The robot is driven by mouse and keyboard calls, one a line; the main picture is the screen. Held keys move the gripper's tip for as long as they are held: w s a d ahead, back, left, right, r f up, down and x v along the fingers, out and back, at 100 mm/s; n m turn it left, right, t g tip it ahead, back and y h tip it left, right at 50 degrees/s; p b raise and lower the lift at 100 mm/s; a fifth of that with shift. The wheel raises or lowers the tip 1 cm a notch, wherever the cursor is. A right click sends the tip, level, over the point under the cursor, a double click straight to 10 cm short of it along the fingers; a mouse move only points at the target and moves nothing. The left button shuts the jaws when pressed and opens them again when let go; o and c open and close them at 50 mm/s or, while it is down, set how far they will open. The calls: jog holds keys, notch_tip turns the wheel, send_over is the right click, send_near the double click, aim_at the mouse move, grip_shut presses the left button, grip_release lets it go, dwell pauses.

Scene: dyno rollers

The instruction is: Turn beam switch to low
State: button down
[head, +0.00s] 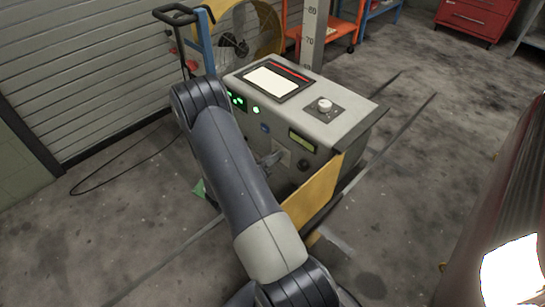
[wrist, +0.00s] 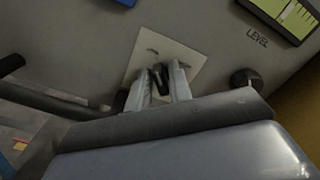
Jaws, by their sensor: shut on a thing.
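The beam switch is a small dark lever (wrist: 158,75) on a pale square plate (wrist: 190,57) on the front of a grey console (head: 345,125). In the head view the plate (head: 283,153) shows just right of my gripper (head: 271,159); the lever is too small to make out there. In the wrist view my gripper (wrist: 160,84) has one finger on each side of the lever and is shut on it. The fingers hide part of the lever and the lower plate. Any setting marks on the plate are unreadable.
Right of the plate are a black knob (wrist: 245,77) and a display labelled LEVEL (wrist: 285,14). A white dial (head: 324,104) is on the console's top. A lit vehicle headlamp (head: 512,272) is at the right. Floor between is clear.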

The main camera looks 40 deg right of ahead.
jog(key=c, duration=1.5)
grip_release()
jog(key=a, duration=1)
jog(key=shift+s+a, duration=0.4)
jog(key=d, duration=1.1)
jog(key=shift+w, duration=0.4)
jog(key=shift+a, duration=0.15)
